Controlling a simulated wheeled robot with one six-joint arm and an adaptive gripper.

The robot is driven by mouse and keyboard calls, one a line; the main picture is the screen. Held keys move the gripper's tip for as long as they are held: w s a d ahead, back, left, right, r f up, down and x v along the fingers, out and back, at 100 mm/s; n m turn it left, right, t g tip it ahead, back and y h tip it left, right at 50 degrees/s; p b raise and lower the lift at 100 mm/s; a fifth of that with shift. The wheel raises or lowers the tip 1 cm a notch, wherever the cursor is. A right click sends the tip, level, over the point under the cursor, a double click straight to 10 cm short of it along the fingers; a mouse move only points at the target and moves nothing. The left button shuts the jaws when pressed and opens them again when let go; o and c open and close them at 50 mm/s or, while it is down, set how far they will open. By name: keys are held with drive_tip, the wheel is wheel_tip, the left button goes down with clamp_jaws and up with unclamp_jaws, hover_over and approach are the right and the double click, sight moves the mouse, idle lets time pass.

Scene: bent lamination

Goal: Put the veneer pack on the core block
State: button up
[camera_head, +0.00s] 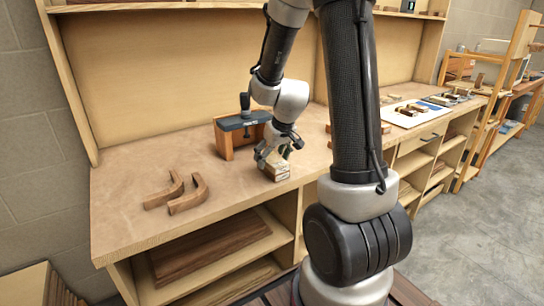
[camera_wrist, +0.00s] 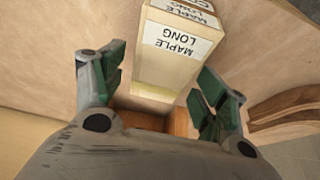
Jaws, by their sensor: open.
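A pale wooden block (camera_head: 278,173) with white labels stands on the bench near its front edge, under my gripper (camera_head: 277,156). In the wrist view the pale block (camera_wrist: 176,68) carries a label reading "MAPLE LONG". I cannot tell from the label whether it is the veneer pack or the core block. My gripper (camera_wrist: 160,88) is open, its green-padded fingers apart on either side of the block's near end, with gaps visible. The fingers partly hide the block in the head view.
A wooden fixture with a dark clamp (camera_head: 243,131) stands behind and left of my gripper. Two curved brown wood pieces (camera_head: 186,195) lie on the bench at left. A white board with parts (camera_head: 414,113) lies far right. The bench (camera_head: 135,165) is clear between; my arm hides part.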

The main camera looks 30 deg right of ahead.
drive_tip(key=shift+r, duration=0.1)
drive_tip(key=v, duration=1.2)
drive_tip(key=s+a+r, duration=0.2)
drive_tip(key=s+r, duration=0.1)
drive_tip(key=s, duration=0.6)
drive_tip(key=s+a+r, duration=0.3)
drive_tip(key=s, duration=0.7)
drive_tip(key=shift+a+r, duration=0.15)
drive_tip(key=shift+r, duration=0.15)
